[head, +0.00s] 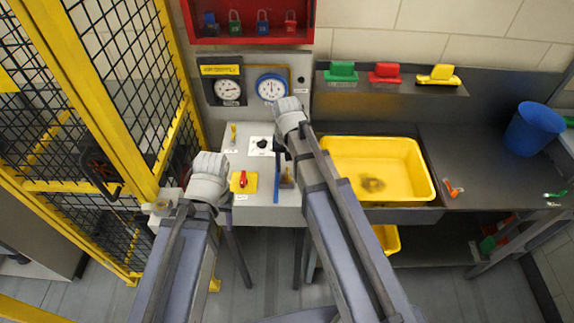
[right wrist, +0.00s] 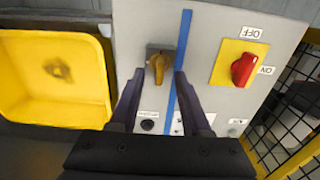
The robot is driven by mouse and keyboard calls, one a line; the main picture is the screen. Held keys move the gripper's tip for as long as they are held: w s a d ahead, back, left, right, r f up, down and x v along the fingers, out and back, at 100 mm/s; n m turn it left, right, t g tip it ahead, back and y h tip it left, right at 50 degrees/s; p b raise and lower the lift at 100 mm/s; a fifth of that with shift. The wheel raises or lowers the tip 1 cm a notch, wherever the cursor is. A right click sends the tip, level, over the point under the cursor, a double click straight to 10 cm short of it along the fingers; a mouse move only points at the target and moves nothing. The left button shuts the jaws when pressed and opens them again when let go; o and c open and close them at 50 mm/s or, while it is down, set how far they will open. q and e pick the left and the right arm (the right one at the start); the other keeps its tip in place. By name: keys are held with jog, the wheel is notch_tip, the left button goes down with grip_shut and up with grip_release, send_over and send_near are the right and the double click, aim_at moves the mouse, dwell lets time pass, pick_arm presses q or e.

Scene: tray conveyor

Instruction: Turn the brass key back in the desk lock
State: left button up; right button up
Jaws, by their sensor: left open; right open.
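The brass key (right wrist: 158,66) sits in a dark square lock plate on the grey desk panel, right of a blue stripe in the head view. There the key (head: 287,178) is small and partly covered by my right arm. In the right wrist view its bow points roughly along the fingers. My right gripper (right wrist: 157,84) is open, with its fingertips on either side of the key; I cannot tell whether they touch it. My left gripper (head: 160,206) is at the left by the yellow fence, away from the key, its jaws hard to make out.
A red switch (head: 243,182) on a yellow plate and a black dial (head: 262,144) share the desk. Two gauges (head: 271,86) stand behind. A yellow bin (head: 420,188) is close on the right, and a yellow mesh fence (head: 112,98) bounds the left.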

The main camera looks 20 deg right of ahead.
aim_at(287, 170)
jog(key=shift+f+b, duration=1.1)
jog(key=shift+f, duration=0.5)
grip_shut()
